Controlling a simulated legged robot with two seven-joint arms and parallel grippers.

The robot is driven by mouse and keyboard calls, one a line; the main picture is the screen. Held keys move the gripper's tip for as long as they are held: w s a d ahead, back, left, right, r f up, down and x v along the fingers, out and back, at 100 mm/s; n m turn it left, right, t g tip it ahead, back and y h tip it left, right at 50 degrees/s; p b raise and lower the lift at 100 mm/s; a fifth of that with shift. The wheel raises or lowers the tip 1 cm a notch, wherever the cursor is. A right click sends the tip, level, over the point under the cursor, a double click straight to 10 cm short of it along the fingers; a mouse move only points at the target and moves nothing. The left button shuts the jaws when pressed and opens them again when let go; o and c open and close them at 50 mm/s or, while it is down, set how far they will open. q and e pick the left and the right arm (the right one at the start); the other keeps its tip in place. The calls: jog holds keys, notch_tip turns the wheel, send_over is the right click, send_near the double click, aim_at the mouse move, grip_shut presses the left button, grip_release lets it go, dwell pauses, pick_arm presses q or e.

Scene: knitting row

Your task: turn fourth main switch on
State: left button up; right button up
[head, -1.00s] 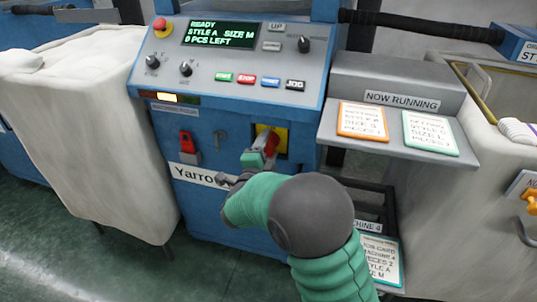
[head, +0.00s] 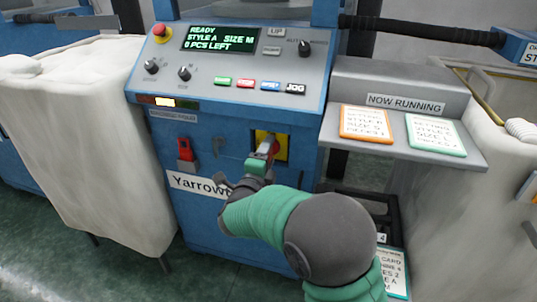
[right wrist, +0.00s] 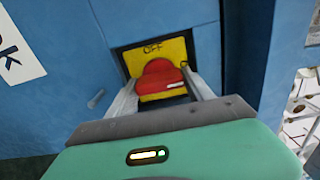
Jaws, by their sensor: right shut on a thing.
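The main switch is a red knob (right wrist: 160,78) on a yellow plate (right wrist: 182,48), set in the blue machine front. "OFF" is written at the top of the plate. A pale mark shows on the knob's right side. In the head view the yellow plate (head: 282,148) sits below the control panel, with the knob mostly covered by my gripper. My right gripper (head: 266,148) reaches it from the front. In the right wrist view its two fingers (right wrist: 160,90) are on either side of the red knob, shut on it. My left gripper is out of view.
The control panel (head: 240,75) above has a lit green display, buttons and knobs. A red padlock-like part (head: 185,150) hangs left of the switch. A grey shelf (head: 465,152) with two cards juts out at right. A pale cloth-covered bin (head: 85,150) stands at left.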

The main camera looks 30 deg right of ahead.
jog(key=o, duration=1)
jog(key=shift+w+a+f, duration=0.1)
jog(key=shift+a+f, duration=0.05)
jog(key=shift+c, duration=0.2)
jog(key=shift+o, duration=0.6)
jog(key=shift+w, duration=0.15)
jog(key=shift+s+a, duration=0.25)
jog(key=shift+s, duration=0.15)
jog(key=p+v, duration=0.5)
jog(key=v, duration=1.1)
